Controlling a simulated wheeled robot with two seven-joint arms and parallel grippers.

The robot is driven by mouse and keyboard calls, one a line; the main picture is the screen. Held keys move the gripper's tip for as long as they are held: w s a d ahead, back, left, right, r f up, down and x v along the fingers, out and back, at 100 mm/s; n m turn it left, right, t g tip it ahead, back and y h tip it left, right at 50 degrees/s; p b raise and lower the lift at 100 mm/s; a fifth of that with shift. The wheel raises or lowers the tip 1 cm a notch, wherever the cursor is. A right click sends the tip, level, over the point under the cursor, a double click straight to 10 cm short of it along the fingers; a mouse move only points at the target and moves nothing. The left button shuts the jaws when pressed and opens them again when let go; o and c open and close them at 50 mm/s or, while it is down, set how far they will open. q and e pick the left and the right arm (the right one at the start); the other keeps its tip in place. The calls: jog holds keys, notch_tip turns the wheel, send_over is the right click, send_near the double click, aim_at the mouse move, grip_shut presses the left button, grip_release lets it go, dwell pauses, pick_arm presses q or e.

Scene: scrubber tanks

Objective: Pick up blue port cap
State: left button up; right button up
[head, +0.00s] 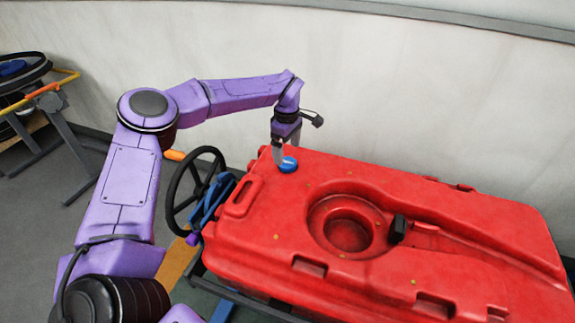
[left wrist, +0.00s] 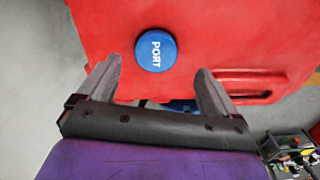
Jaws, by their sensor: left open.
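The blue port cap (head: 288,164) sits on the top of the red tank (head: 400,205), near its far left corner. In the left wrist view the cap (left wrist: 156,50) is a round blue disc with the white word PORT on it. My left gripper (head: 279,158) points down at the cap, with a finger showing just left of it. In the left wrist view the fingers of the gripper (left wrist: 158,82) are spread wide, and the cap shows between and beyond their tips. Nothing is held. Whether a finger touches the cap cannot be told. My right gripper is not in view.
The red tank has a round recess (head: 347,228) and a small black part (head: 397,228) beside it. A black steering wheel (head: 194,190) stands left of the tank. A pale wall (head: 430,95) runs behind. A rack (head: 45,100) stands at far left.

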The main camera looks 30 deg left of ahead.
aim_at(288, 162)
pick_arm(q)
jog(key=f, duration=0.2)
jog(key=w+f+p, duration=0.1)
jog(key=f, duration=0.2)
jog(key=shift+s+f, duration=0.1)
jog(key=shift+f, duration=0.05)
jog(key=shift+s, duration=0.15)
jog(key=c, duration=1.3)
